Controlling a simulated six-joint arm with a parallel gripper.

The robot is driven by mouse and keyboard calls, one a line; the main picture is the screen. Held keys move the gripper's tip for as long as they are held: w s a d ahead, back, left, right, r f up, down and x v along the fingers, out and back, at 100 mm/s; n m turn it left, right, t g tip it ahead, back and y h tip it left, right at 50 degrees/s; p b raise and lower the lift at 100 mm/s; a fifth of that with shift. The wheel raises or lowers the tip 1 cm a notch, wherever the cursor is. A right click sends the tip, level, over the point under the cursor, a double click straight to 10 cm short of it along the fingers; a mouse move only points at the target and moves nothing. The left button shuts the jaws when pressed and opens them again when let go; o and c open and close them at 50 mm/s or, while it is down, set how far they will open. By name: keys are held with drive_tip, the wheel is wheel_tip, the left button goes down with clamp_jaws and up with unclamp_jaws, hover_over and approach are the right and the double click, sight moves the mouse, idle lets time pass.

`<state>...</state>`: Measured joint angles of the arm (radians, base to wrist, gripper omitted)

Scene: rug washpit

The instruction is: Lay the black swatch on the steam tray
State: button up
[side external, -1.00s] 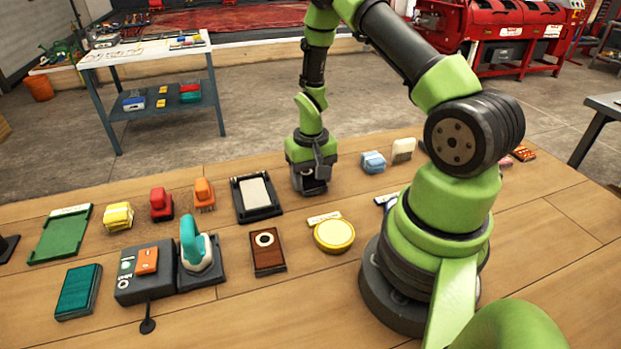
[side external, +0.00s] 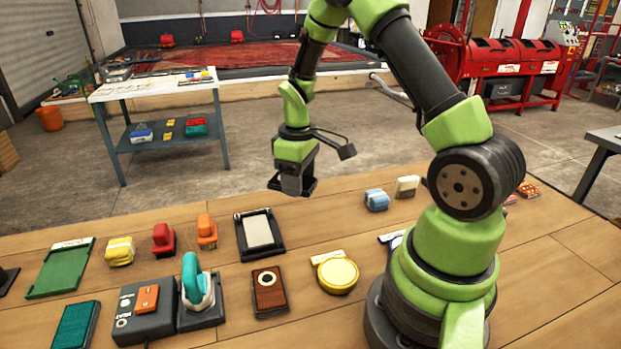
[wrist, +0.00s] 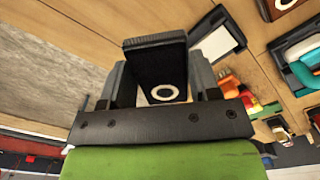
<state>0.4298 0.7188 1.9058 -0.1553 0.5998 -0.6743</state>
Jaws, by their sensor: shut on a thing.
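The black swatch (wrist: 157,62), a dark block with a white ring, is held between the two fingers of my gripper (wrist: 154,92) in the wrist view. In the side view my gripper (side external: 296,188) is raised above the table's far edge, right of a black tray with a pale pad (side external: 239,238). The swatch shows there only as a dark shape under the fingers. The black tray is empty on top and also shows in the wrist view (wrist: 197,46). A green tray (side external: 40,280) lies empty at the far left. I cannot tell from looks which one is the steam tray.
A brown swatch with a white ring (side external: 269,290) and a yellow round tin (side external: 338,275) lie nearer. Yellow (side external: 119,251), red (side external: 163,238) and orange (side external: 207,231) blocks line the back left.

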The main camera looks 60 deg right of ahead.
sight(257, 226)
drive_tip(key=n, duration=0.2)
drive_tip(key=w+a+n, duration=0.1)
drive_tip(key=n, duration=0.2)
drive_tip(key=w+n, duration=0.1)
drive_tip(key=n, duration=0.2)
drive_tip(key=shift+w+a+f, duration=0.15)
drive_tip(key=shift+w+a, duration=0.05)
drive_tip(key=shift+a, duration=0.2)
drive_tip(key=w+a+n, duration=0.1)
drive_tip(key=n, duration=0.4)
drive_tip(key=w+a+n, duration=0.1)
drive_tip(key=n, duration=0.3)
drive_tip(key=w+a+n, duration=0.1)
drive_tip(key=n, duration=0.4)
drive_tip(key=shift+w+a+f+n, duration=0.2)
drive_tip(key=shift+w+a+n, duration=0.1)
drive_tip(key=n, duration=0.1)
drive_tip(key=a+n, duration=0.1)
drive_tip(key=n, duration=0.1)
drive_tip(key=shift+w, duration=0.35)
drive_tip(key=shift+f, duration=2.95)
drive_tip(key=shift+f, duration=0.45)
